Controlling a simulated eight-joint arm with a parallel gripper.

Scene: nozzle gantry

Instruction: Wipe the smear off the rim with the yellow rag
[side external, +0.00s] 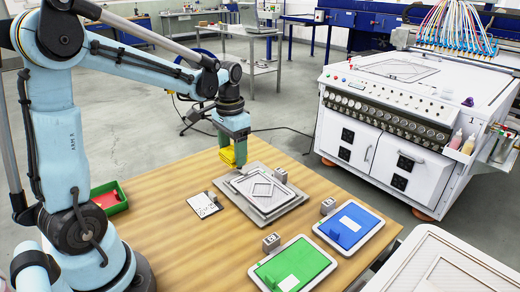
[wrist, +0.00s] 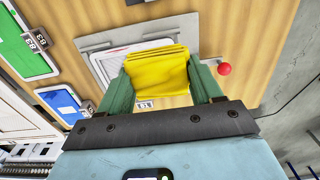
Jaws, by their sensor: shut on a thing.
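My gripper (side external: 234,152) is shut on the yellow rag (side external: 227,157), near the back-left corner of the grey plate. In the wrist view the folded rag (wrist: 158,72) sits between the two green fingers. The grey plate (side external: 293,203) lies on the wooden table and carries a pale framed panel (side external: 262,188) with a diamond pattern. The rag hangs beside the panel in the side view; whether it touches the plate is unclear. In the wrist view the rag covers much of the panel (wrist: 107,68).
Trays with a blue panel (side external: 350,225) and a green panel (side external: 294,266) lie front right, with small numbered blocks nearby. A white card (side external: 204,205) lies left of the plate. A green bin (side external: 121,206) stands farther left. A red ball (wrist: 224,69) shows in the wrist view.

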